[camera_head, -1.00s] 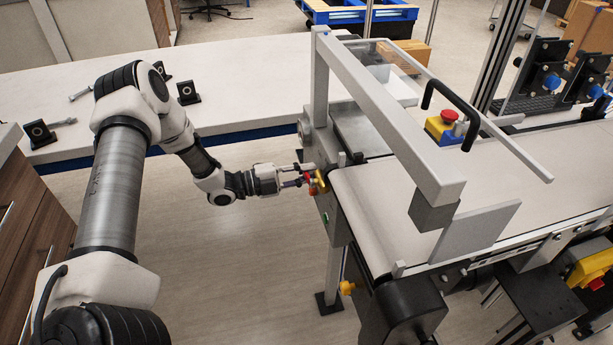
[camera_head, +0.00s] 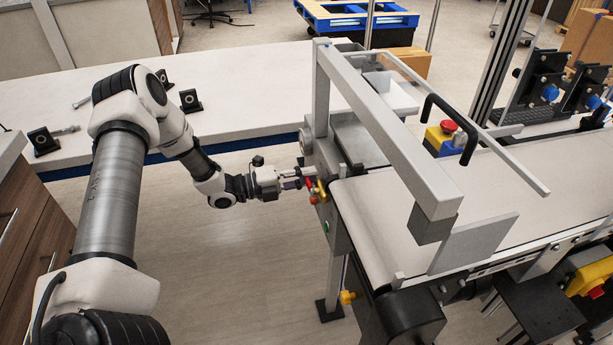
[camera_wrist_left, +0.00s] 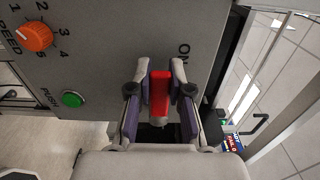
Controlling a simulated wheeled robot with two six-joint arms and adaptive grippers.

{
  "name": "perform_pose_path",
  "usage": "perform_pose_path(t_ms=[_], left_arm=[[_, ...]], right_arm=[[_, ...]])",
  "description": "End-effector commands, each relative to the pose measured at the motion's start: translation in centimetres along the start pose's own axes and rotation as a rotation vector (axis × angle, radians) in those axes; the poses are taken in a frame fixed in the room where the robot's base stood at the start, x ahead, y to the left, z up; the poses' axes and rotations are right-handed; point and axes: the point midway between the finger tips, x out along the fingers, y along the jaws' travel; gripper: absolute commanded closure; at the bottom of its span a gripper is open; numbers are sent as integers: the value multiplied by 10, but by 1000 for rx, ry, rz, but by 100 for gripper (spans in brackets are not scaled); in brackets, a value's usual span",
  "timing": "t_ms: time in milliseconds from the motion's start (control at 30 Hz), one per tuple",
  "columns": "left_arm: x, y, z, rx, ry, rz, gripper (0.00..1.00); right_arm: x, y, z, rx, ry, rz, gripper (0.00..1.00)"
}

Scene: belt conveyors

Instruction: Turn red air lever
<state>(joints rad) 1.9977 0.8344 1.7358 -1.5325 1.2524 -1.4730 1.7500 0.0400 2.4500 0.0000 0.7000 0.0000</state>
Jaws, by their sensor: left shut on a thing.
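The red air lever (camera_wrist_left: 160,92) stands out from the grey control panel (camera_wrist_left: 110,40) in the left wrist view, below the word ON. It points roughly up and down in that view. My left gripper (camera_wrist_left: 160,72) has one finger on each side of the lever and is shut on it. In the head view, my left gripper (camera_head: 299,182) reaches the conveyor's end panel from the left. The lever (camera_head: 310,184) shows there as a small red spot, partly hidden by the fingers. My right gripper is not in view.
An orange speed knob (camera_wrist_left: 36,36) and a green push button (camera_wrist_left: 73,99) sit left of the lever. A yellow part (camera_head: 322,190) is close by on the panel. A grey frame (camera_head: 390,130) spans the belt (camera_head: 400,210). The floor below my forearm is clear.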

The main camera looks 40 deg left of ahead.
Motion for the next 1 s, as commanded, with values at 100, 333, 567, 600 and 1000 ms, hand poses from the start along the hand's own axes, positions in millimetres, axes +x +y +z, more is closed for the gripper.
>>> perform_pose_path(t_ms=[100,333,567,600,1000], left_arm=[[0,0,-1,2,2,1,70],[0,0,0,1,1,1,54],[-9,0,1,-2,-3,-2,54],[-14,-1,1,-2,-3,-2,54],[-99,-3,1,1,-3,-10,54]], right_arm=[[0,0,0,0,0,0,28],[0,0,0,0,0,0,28],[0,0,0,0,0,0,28],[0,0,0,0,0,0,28],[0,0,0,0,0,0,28]])
